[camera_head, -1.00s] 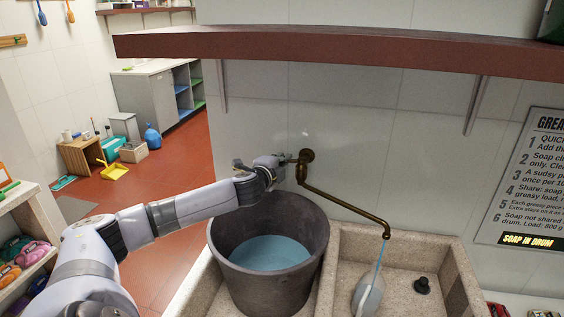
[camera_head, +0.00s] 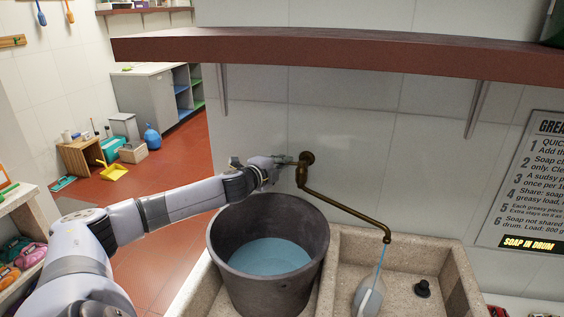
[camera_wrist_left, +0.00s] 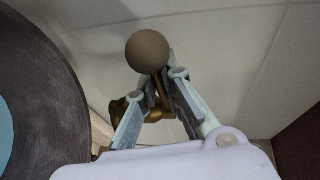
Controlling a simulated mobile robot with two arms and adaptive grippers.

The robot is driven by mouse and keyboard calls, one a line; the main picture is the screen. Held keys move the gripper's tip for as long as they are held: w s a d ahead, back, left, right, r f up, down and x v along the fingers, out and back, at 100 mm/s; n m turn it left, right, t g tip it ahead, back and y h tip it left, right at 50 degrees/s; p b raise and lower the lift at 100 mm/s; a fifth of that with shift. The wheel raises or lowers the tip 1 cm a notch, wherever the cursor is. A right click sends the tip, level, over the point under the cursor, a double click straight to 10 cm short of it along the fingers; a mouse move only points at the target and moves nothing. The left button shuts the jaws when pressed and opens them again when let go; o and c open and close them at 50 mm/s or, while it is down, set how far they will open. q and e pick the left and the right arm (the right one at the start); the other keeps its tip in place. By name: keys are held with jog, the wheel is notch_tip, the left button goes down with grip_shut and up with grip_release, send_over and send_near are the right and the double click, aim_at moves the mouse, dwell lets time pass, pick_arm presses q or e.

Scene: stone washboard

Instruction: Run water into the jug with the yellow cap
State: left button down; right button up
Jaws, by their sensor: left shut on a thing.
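The brass tap (camera_head: 340,203) comes out of the wall and its spout hangs over the right basin. A thin blue stream of water (camera_head: 379,254) falls from the spout onto a pale grey rounded vessel (camera_head: 370,293) in that basin, cut off by the bottom edge. It may be the jug; no yellow cap shows on it. My left gripper (camera_head: 286,161) is at the tap's wall end. In the left wrist view its fingers (camera_wrist_left: 158,98) are shut on the tap's handle, which ends in a brown ball (camera_wrist_left: 147,52). My right gripper is out of view.
A dark bucket (camera_head: 225,257) of blue water stands in the left basin, below my left arm. A black plug (camera_head: 422,288) lies in the right stone basin (camera_head: 452,285). A red-brown shelf (camera_head: 340,48) runs above the tap. A wall sign (camera_head: 530,185) hangs at right.

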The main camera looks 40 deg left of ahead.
pick_arm(q)
jog(key=shift+w+a+m+h, duration=0.2)
jog(key=shift+m+h, duration=0.3)
jog(key=shift+h, duration=0.2)
jog(key=c, duration=1.7)
grip_release()
jog(key=shift+s, duration=0.15)
jog(key=shift+s, duration=0.45)
jog(key=v, duration=1.1)
